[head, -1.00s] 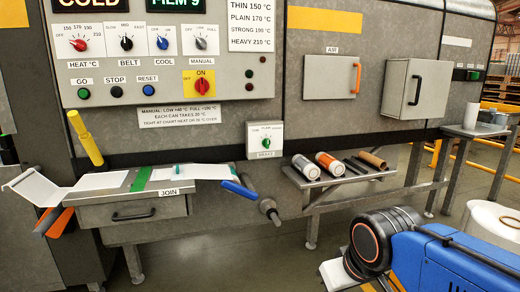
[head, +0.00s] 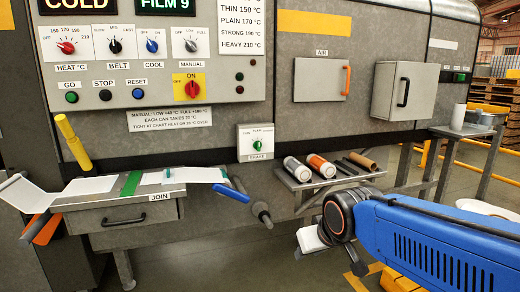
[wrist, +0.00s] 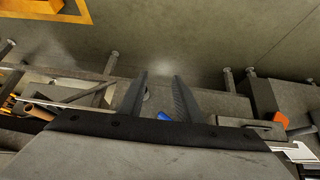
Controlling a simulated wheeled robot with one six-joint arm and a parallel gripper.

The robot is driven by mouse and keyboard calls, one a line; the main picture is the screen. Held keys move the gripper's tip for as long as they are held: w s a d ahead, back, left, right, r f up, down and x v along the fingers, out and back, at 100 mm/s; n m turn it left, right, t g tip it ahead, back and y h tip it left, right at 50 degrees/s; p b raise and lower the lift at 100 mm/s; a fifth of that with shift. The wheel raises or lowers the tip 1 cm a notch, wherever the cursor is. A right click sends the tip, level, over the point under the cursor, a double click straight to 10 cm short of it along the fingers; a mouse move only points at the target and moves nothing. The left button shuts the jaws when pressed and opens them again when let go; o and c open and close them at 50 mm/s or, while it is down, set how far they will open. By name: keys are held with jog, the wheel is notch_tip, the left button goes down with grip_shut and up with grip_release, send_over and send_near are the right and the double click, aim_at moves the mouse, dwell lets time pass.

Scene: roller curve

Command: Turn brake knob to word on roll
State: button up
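The brake knob (head: 257,145) is green, on a white plate labelled BRAKE on the machine front, low and right of the control panel. Its pointer looks upright; the small words around it are too blurred to read. Two printed rolls (head: 296,169) (head: 321,166) lie on the shelf to its right, one whitish and one with an orange band; their words are not legible. My gripper is open and empty in the wrist view (wrist: 160,78), its two dark fingers apart above the floor. In the head view my arm is at lower right, away from the knob; the fingers are not clear there.
Dark rods and a brown tube (head: 361,161) lie on the shelf. A blue-handled bar (head: 232,193) and roller shaft (head: 262,213) stick out below the knob. The JOIN table (head: 120,198) with a yellow handle (head: 72,140) is at left. A grey box (head: 405,92) juts out at right.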

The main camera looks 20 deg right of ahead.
jog(key=w+d+r+t, duration=0.2)
jog(key=w+r+t, duration=0.1)
jog(key=w, duration=0.9)
jog(key=w+d+r+t, duration=0.2)
jog(key=w+r+t, duration=0.15)
jog(key=w, duration=0.95)
jog(key=t, duration=0.5)
send_near(259, 147)
jog(key=shift+g, duration=0.25)
jog(key=w, duration=0.8)
jog(key=shift+w+d+r, duration=0.15)
jog(key=shift+r, duration=0.15)
grip_shut()
